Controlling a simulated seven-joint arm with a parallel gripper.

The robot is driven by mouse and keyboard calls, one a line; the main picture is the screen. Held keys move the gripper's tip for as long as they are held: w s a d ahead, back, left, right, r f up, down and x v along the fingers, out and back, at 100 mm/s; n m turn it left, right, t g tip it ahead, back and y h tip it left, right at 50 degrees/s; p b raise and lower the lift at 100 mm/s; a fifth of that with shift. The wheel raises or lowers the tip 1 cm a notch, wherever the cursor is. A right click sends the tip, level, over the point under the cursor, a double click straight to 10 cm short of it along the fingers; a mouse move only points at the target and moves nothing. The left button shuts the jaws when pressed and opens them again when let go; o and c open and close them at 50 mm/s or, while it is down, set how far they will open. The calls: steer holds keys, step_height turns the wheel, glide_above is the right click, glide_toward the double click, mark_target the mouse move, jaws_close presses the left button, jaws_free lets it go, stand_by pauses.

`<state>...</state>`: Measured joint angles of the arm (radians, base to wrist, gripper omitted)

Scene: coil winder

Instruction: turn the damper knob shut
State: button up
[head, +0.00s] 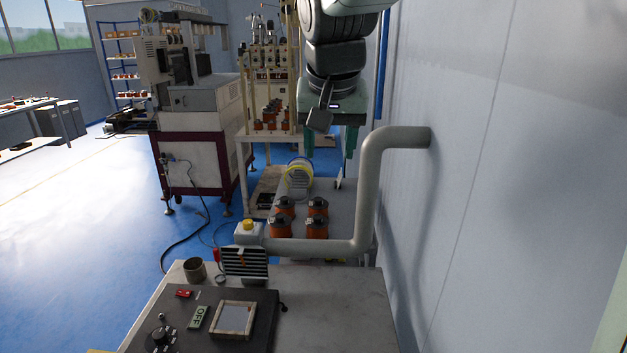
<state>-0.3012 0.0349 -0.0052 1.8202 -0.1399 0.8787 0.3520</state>
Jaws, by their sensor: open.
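My gripper (329,143) hangs fingers down at the upper middle, beside the wall. Its green fingers are apart with nothing visible between them. A grey duct (375,195) comes out of the wall, bends down and runs left to a slatted grille (245,262) over the bench's back edge. A black knob (160,337) stands on the dark control panel (262,322) at the bottom left, well away from my gripper.
The grey bench (335,300) has a clear right side. A grey cup (195,270), a red switch (183,293), an OFF sign (199,318) and a framed plate (234,318) are at its left. Several orange-and-black coils (317,228) stand behind the duct. The wall (480,200) bounds the right.

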steer(key=w+a+f, duration=0.8)
steer(key=w+a, duration=0.2)
steer(key=a, duration=0.1)
glide_toward(248, 221)
steer(key=x, duration=0.8)
steer(key=shift+w+f, duration=0.1)
steer(key=shift+f, duration=0.1)
steer(key=c, duration=1)
steer(key=shift+c, duration=0.2)
